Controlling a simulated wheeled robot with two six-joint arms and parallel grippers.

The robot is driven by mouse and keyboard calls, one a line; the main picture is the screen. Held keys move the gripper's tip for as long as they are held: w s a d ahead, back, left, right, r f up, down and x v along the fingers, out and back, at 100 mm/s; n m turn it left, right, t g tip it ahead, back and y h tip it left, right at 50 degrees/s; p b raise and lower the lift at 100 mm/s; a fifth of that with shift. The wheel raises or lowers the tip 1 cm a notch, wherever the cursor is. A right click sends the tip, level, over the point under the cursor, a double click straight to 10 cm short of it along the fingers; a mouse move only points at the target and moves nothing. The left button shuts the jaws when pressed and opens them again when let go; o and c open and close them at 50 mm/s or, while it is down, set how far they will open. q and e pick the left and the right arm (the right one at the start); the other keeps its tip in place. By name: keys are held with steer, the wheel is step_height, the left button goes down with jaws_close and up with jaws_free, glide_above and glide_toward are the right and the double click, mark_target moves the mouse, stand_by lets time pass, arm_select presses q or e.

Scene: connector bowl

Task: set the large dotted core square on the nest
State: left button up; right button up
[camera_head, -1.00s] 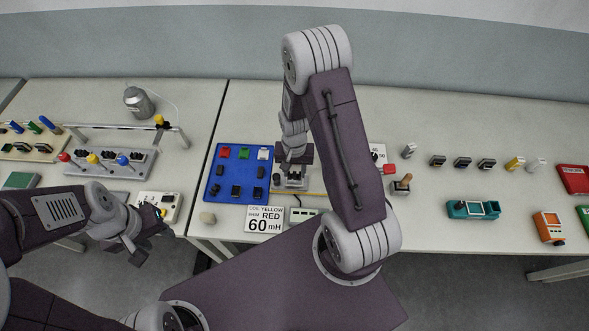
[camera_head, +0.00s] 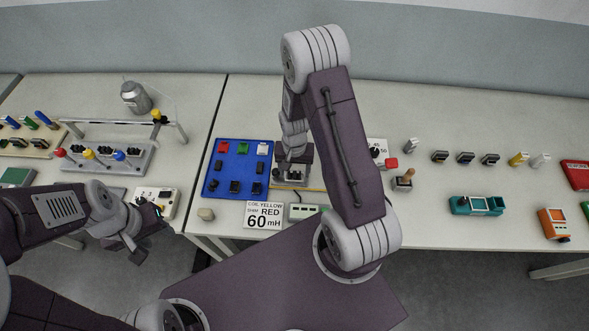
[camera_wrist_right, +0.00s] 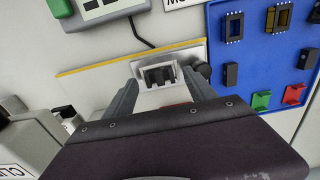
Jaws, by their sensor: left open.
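The nest (camera_wrist_right: 145,93) is a pale grey block on the right table, beside the blue mat; it also shows in the head view (camera_head: 291,186). A black piece with light upright teeth (camera_wrist_right: 158,76) is at the nest, between my right fingers. I cannot make out dots on it, nor whether it sits fully flat. My right gripper (camera_wrist_right: 162,84) points down over the nest with its fingers spread on either side of that piece; it looks open. My left gripper (camera_head: 150,240) is open and empty in front of the left table. My right wrist hides part of the nest.
The blue mat (camera_head: 209,190) holds coloured and black parts, some with pale dots along their edges (camera_wrist_right: 232,27). A sign reading 60 mH (camera_head: 264,216) and a grey-green meter (camera_head: 303,212) stand in front. A yellow rod (camera_wrist_right: 95,67) lies beside the nest.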

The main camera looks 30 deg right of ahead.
step_height(320, 180, up, 9)
steer(key=shift+b, duration=0.35)
stand_by(0.3)
steer(key=s+a+r+n+b, duration=0.1)
steer(key=s+a+r+n, duration=0.1)
steer(key=s+n, duration=0.1)
steer(key=s+a+r+n+t, duration=0.1)
steer(key=s+a+n, duration=0.2)
steer(key=s, duration=0.2)
steer(key=shift+r+b, duration=0.35)
steer(key=shift+b, duration=0.05)
